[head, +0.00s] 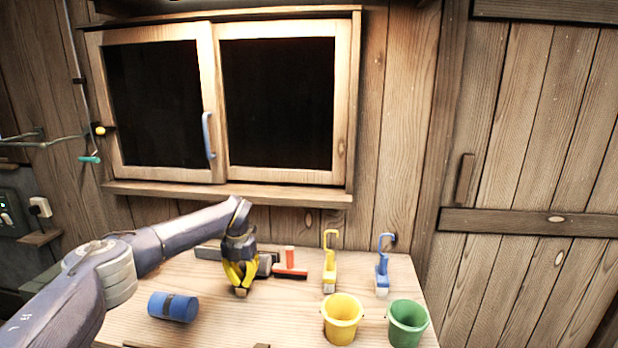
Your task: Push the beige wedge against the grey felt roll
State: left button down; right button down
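My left gripper (240,284) reaches down over the middle-left of the table. Its yellow fingers converge and their tips look close together. A small beige-brown block, which looks like the beige wedge (241,293), shows right at the fingertips; I cannot tell whether it is between them or just beside them. The grey felt roll (264,265) lies behind and to the right of the fingers, partly hidden by them. A gap shows between the block and the roll in this view. My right gripper is not in view.
Yellow (342,322) and green (407,325) buckets are front right.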

pick_arm(q)
jog(key=shift+w+d, duration=0.15)
jog(key=shift+w, duration=0.85)
dwell(0.3)
jog(key=shift+s+a+r, duration=0.1)
jog(key=shift+s+r, duration=0.05)
jog(key=shift+s, duration=0.5)
jog(key=shift+s+a+r, duration=0.1)
jog(key=shift+s+r, duration=0.1)
jog(key=shift+s, duration=0.5)
jog(key=shift+s+a+r, duration=0.1)
jog(key=shift+s+r, duration=0.05)
jog(key=shift+s, duration=0.5)
notch_tip(320, 180, up, 7)
jog(key=s, duration=0.2)
jog(key=shift+a, duration=0.1)
